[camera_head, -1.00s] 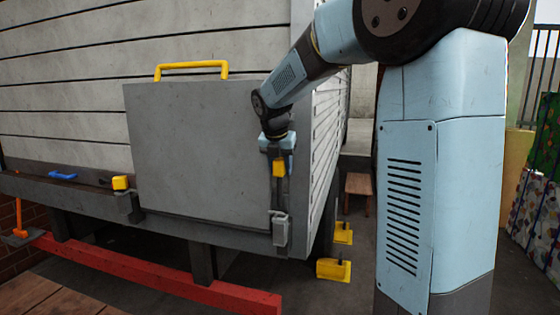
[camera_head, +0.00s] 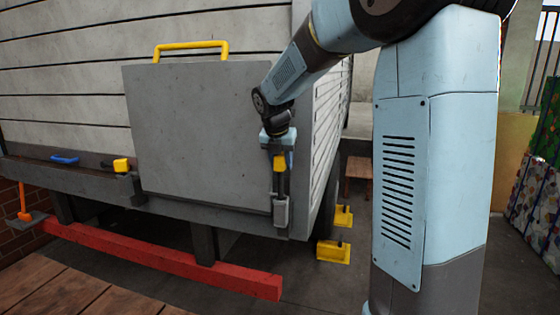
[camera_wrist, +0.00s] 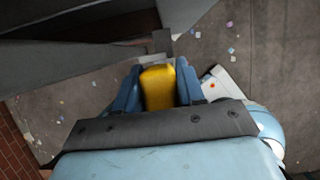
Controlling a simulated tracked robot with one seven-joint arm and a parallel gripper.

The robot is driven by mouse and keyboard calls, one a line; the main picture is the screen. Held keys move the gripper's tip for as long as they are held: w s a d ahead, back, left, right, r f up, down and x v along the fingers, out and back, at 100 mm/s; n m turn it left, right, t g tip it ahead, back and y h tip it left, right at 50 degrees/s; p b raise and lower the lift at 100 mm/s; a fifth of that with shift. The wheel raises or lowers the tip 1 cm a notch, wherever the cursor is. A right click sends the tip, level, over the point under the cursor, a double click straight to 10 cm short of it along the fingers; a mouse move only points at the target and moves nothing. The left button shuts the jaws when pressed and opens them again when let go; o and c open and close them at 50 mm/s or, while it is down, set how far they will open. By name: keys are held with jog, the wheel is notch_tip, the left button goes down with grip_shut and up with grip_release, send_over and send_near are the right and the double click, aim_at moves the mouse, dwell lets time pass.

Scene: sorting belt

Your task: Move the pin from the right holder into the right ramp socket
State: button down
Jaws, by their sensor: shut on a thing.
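My gripper (camera_head: 278,152) is shut on the yellow head of the pin (camera_head: 280,164) at the right edge of the grey ramp panel (camera_head: 200,135). The wrist view shows the yellow pin head (camera_wrist: 158,90) between my two blue fingers. A dark upright part shows below the yellow head. A light grey bracket (camera_head: 281,213) sits under it at the lower right corner of the panel. I cannot tell whether the pin's lower end is inside a socket or holder. The panel stands upright, with a yellow handle (camera_head: 190,46) on top.
Another yellow-headed pin (camera_head: 122,165) is at the panel's left edge. A blue handle (camera_head: 64,160) lies on the ledge further left. A red bar (camera_head: 160,258) runs below the bed. Yellow chocks (camera_head: 333,253) stand on the floor at right.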

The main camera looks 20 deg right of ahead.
aim_at(282, 184)
jog(key=shift+d, duration=0.15)
jog(key=shift+f, duration=0.1)
dwell(0.7)
jog(key=shift+f, duration=3.9)
jog(key=c, duration=0.6)
grip_release()
jog(key=v, duration=1.3)
jog(key=shift+s+r, duration=0.15)
jog(key=shift+r, duration=0.1)
jog(key=shift+s, duration=0.1)
